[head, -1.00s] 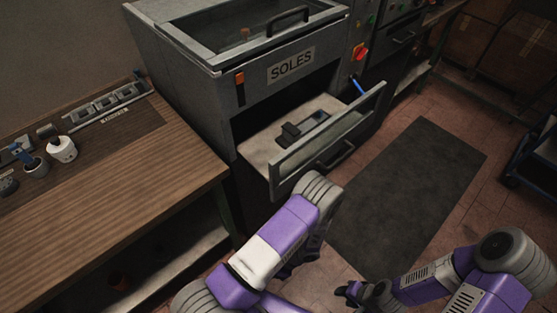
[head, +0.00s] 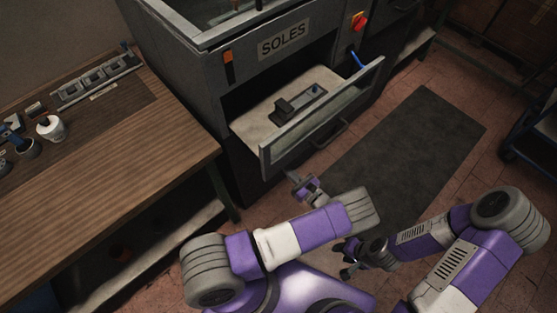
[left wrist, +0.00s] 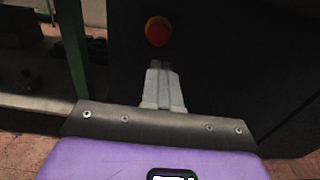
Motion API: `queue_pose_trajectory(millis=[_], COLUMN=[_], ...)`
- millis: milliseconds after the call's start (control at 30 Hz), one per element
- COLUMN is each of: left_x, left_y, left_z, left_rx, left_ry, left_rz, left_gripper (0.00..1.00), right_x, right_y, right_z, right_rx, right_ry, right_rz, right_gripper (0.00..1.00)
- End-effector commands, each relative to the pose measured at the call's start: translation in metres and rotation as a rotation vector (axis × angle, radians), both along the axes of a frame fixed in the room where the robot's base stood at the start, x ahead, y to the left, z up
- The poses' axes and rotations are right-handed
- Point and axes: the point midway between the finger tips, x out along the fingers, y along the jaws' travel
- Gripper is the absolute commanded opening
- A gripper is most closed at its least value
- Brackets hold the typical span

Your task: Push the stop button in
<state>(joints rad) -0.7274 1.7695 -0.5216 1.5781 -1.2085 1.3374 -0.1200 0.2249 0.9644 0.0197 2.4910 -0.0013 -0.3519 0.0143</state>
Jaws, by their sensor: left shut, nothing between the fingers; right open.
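A round red button with a yellow ring (left wrist: 157,32) is on the dark face ahead of my left gripper in the left wrist view. I cannot make it out in the head view, where the drawer hides the machine's lower front. My left gripper (head: 293,178) is shut and empty, just below and in front of the open drawer. In the left wrist view its closed fingers (left wrist: 160,68) point toward the button, their tips just below it in the picture. I cannot tell whether they touch. My right gripper (head: 346,256) is open and empty over the floor, away from the machine.
The machine marked SOLES (head: 235,75) has its drawer (head: 325,115) pulled out above my left gripper. A red-and-yellow switch (head: 359,21) is on its upper panel. A wooden bench (head: 110,185) stands at left. A dark mat (head: 420,140) covers clear floor at right.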

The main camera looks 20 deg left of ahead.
Motion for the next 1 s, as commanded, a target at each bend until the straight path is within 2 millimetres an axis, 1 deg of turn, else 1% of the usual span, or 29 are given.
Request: queue_pose_trajectory(millis=[167,400,600,800,1000], left_x=[0.011,0.031,0.043,0.049,0.05], left_y=[0.03,0.079,0.108,0.12,0.122], left_z=[-0.001,-0.002,-0.002,-0.001,0.0], left_rx=[0.002,-0.001,-0.001,-0.001,-0.001], left_ry=[0.001,0.001,0.002,0.002,0.002], left_rz=[0.005,0.006,0.005,0.002,0.002], left_gripper=[0.0,0.0,0.0,0.0,0.0], right_x=[0.0,0.0,0.0,0.0,0.0], right_y=[0.0,0.0,0.0,0.0,0.0], right_z=[-0.005,-0.013,-0.02,-0.023,-0.023], right_rx=[0.0,0.0,0.0,0.0,0.0], right_ry=[0.0,0.0,0.0,0.0,0.0], right_rz=[0.0,0.0,0.0,0.0,0.0], right_gripper=[0.43,0.43,0.43,0.43,0.43])
